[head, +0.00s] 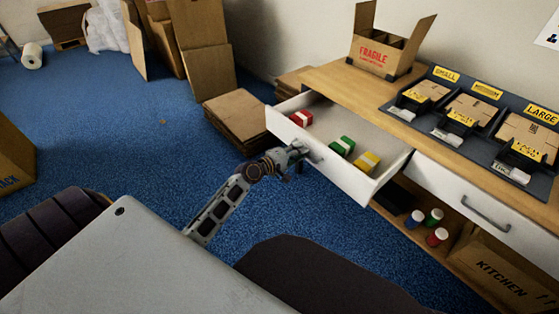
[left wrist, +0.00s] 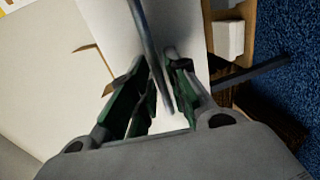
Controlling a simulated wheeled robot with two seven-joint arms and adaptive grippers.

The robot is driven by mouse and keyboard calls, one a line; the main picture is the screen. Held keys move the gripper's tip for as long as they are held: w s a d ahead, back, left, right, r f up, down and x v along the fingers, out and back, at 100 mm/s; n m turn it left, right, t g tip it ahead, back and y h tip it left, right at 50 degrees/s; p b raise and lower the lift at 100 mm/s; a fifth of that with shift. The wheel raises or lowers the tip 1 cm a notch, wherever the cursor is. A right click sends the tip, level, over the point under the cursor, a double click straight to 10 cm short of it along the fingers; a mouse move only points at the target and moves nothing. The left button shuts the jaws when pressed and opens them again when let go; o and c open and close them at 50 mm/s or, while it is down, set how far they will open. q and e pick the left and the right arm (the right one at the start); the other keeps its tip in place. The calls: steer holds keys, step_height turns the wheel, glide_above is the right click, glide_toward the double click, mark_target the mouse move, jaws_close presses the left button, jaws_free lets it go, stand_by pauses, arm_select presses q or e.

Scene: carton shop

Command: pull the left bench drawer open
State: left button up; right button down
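The left bench drawer (head: 340,174) is pulled well out from the bench, and its inside shows from above. My left gripper (head: 297,155) is at the middle of the drawer's white front. In the left wrist view the dark bar of the drawer handle (left wrist: 150,40) runs between the fingers, which close in on it from both sides (left wrist: 158,75). Most of the handle is hidden by the gripper in the head view. My right gripper is not in view.
A second, closed drawer (head: 470,200) with a grey handle is at the right. The bench top (head: 345,85) bears a FRAGILE carton (head: 385,50) and a rack of flat boxes. Stacked cardboard (head: 238,115) lies left of the drawer. Blue floor is clear before it.

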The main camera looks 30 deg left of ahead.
arm_select(q)
steer(key=v, duration=1)
steer(key=shift+s, duration=0.35)
steer(key=shift+a, duration=0.1)
stand_by(0.8)
